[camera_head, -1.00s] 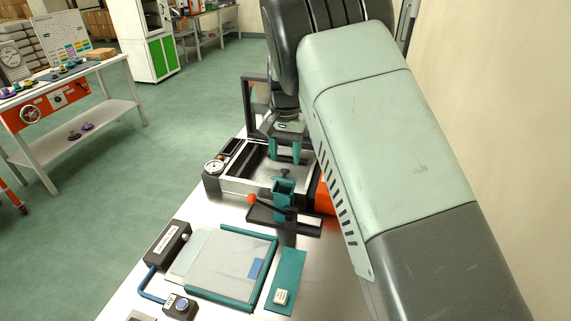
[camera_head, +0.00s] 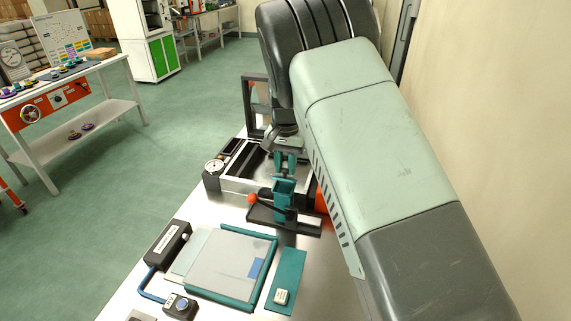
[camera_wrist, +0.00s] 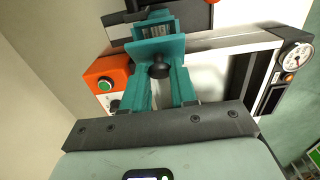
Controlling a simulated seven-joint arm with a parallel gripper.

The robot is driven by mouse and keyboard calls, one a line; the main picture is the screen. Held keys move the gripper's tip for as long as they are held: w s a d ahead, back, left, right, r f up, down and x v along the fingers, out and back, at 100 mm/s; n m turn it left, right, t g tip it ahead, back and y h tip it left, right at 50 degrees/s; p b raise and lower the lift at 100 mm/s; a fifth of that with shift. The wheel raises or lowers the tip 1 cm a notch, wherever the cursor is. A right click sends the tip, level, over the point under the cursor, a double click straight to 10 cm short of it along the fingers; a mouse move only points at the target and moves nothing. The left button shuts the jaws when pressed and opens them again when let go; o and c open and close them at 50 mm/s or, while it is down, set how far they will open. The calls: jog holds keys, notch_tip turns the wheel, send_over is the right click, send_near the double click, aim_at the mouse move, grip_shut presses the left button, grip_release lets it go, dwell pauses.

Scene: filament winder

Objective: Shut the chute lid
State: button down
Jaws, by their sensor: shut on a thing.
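The teal chute (camera_head: 283,204) stands upright on the bench. In the wrist view its ribbed open mouth (camera_wrist: 156,30) shows beyond the chute lid. The lid (camera_wrist: 156,46) is a teal plate with a black knob (camera_wrist: 159,70) facing my gripper, and it stands open. My gripper (camera_wrist: 160,76) has its teal fingers on either side of the knob and is shut on it. In the head view my gripper (camera_head: 285,170) is at the chute's upper far side. The fingers partly hide the lid and knob there.
An orange box with a green button (camera_wrist: 105,85) is left of the fingers in the wrist view. A black-and-silver frame with a dial gauge (camera_head: 214,166) stands behind the chute. An orange-balled lever (camera_head: 253,198) is just left of the chute. A teal-edged plate (camera_head: 222,265) lies in front.

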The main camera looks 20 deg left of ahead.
aim_at(282, 179)
jog(key=shift+s, duration=0.15)
jog(key=shift+s+f+t, duration=0.15)
jog(key=shift+s+t, duration=0.35)
jog(key=shift+t, duration=0.4)
jog(key=shift+s+f+t, duration=0.35)
jog(key=shift+s+t, duration=0.25)
jog(key=shift+t, duration=0.6)
jog(key=shift+s+f+t, duration=0.25)
jog(key=shift+f+t, duration=0.05)
jog(key=shift+t, duration=0.45)
jog(key=shift+s+f+t, duration=0.25)
jog(key=shift+f+t, duration=0.05)
jog(key=shift+t, duration=0.45)
jog(key=c, duration=0.9)
grip_release()
jog(key=v, duration=1)
jog(key=shift+s+r, duration=0.25)
jog(key=shift+r, duration=0.05)
